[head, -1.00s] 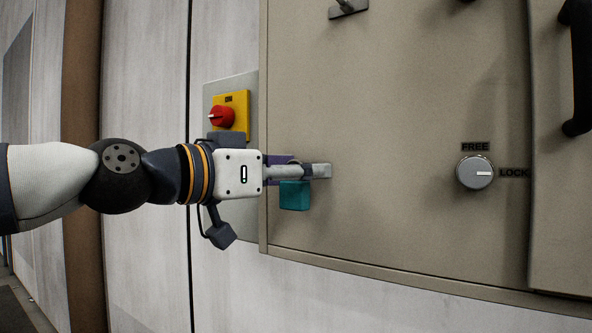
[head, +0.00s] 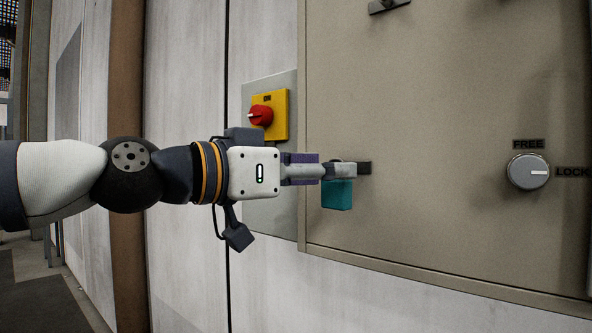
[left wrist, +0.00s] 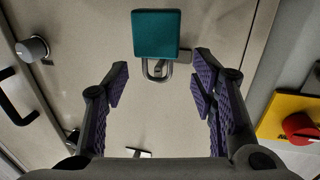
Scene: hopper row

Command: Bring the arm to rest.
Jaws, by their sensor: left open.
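My left gripper (head: 345,170) is in front of the beige cabinet (head: 430,100). In the left wrist view, its purple-padded fingers (left wrist: 160,82) are apart with nothing between the pads. A teal padlock (head: 337,195) hangs at a small dark bracket (head: 364,168) on the cabinet, just past the fingertips. In the left wrist view the padlock body (left wrist: 156,34) and its grey shackle (left wrist: 157,72) lie beyond the finger ends. I cannot tell whether the shackle is fully closed. My right gripper is in neither view.
A grey knob (head: 528,172) on the cabinet points toward LOCK. A red rotary switch (head: 261,115) on a yellow plate (head: 281,117) is on the wall above my left wrist. Another bracket (head: 388,5) is at the top. Open floor (head: 60,300) shows at lower left.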

